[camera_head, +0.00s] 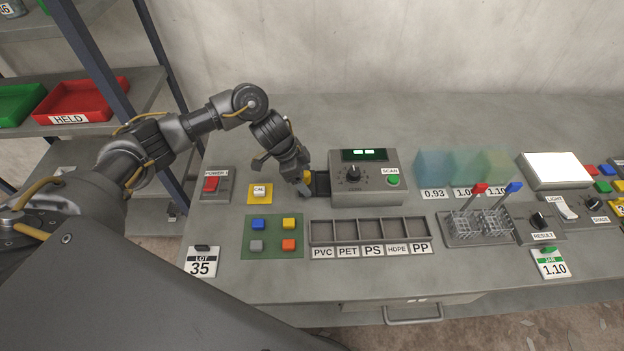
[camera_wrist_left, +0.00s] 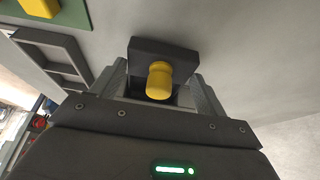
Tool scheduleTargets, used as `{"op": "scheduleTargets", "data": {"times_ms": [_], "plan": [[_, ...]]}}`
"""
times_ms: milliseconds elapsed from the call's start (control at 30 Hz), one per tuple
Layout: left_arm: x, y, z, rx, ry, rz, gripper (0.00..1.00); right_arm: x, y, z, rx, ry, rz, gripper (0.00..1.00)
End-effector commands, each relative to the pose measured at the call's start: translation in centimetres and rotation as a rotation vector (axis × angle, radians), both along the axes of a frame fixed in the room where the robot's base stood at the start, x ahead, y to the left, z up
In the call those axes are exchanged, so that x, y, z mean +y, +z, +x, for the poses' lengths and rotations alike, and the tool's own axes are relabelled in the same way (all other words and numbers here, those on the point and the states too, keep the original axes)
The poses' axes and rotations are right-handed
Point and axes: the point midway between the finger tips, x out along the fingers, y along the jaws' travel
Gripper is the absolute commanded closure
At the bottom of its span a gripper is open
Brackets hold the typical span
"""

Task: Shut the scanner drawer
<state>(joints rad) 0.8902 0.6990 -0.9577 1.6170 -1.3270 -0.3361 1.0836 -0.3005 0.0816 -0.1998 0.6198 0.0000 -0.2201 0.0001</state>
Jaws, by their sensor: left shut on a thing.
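The scanner (camera_head: 366,196) is a grey box with a dark display, a black dial and a green SCAN button. Its dark drawer (camera_head: 321,184) sticks out of the left side. My left gripper (camera_head: 303,183) is at the drawer's outer end, shut on its yellow knob. In the left wrist view the yellow knob (camera_wrist_left: 158,82) sits between the fingers, in front of the dark drawer front (camera_wrist_left: 165,53). The fingers partly hide the drawer front in the head view, and I cannot see inside the drawer. My right gripper is not in view.
Left of the drawer are a yellow CAL block (camera_head: 259,191) and a red power switch (camera_head: 211,184). In front are a green mat with several coloured blocks (camera_head: 272,248) and a sorting tray (camera_head: 312,232). Tinted tanks (camera_head: 432,168) and a basket rack stand to the right.

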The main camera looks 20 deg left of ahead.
Motion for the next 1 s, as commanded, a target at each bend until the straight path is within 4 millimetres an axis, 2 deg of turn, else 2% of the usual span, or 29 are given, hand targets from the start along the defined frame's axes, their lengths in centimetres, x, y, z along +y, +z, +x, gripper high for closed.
{"op": "scheduleTargets", "data": {"times_ms": [1000], "plan": [[-3.8, 0.0, 1.9, -0.001, 0.000, 0.000, 0.39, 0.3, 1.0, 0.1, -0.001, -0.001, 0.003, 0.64]]}}
